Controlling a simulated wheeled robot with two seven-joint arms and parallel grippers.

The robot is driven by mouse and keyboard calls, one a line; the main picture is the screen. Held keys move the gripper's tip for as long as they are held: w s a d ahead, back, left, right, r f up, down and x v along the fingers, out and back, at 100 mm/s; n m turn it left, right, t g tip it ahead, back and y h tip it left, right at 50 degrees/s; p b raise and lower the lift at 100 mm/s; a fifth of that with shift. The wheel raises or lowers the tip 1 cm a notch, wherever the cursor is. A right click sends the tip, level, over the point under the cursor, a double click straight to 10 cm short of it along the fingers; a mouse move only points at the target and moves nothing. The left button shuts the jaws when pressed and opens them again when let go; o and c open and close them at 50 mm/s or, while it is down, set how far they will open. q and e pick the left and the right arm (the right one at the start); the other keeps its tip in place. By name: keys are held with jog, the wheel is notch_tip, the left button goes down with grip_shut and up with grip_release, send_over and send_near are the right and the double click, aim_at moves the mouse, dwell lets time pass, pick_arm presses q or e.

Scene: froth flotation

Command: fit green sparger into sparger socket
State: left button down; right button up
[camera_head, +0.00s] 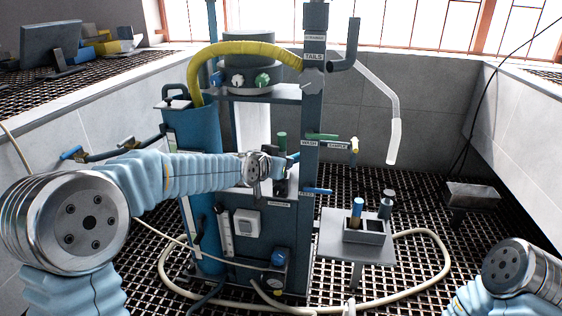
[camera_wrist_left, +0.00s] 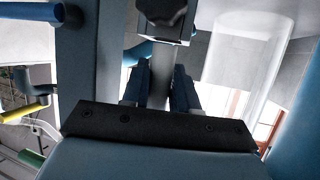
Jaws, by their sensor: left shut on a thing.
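My left gripper (camera_head: 280,165) is in front of the flotation column's frame, partly hidden by my own wrist in the head view. It is shut on the green sparger (camera_head: 282,141), whose green end stands upright above the fingers. In the left wrist view, the fingers (camera_wrist_left: 160,88) close on a grey shaft (camera_wrist_left: 158,88). A dark block (camera_wrist_left: 166,14) shows at the shaft's far end; I cannot tell whether they touch. The SPARGER label (camera_head: 280,204) is on the machine below the gripper. The socket itself is not clear. My right gripper is out of view.
A side shelf (camera_head: 334,242) holds a rack (camera_head: 364,232) with a blue-topped sparger (camera_head: 357,210) and a dark one (camera_head: 386,206). Green (camera_head: 322,136) and blue (camera_head: 318,190) valve levers stick out right of the gripper. A pale hose (camera_head: 430,240) loops over the floor grating.

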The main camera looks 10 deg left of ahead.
pick_arm(q)
jog(key=shift+f+b, duration=0.85)
jog(key=shift+f, duration=0.1)
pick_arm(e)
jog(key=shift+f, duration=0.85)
pick_arm(q)
jog(key=c, duration=0.8)
grip_release()
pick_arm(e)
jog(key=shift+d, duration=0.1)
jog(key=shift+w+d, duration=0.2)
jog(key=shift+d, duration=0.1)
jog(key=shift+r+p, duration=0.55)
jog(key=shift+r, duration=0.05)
pick_arm(q)
jog(key=p+v, duration=0.5)
jog(key=v, duration=0.9)
jog(key=shift+d+p, duration=0.1)
jog(key=shift+p, duration=0.25)
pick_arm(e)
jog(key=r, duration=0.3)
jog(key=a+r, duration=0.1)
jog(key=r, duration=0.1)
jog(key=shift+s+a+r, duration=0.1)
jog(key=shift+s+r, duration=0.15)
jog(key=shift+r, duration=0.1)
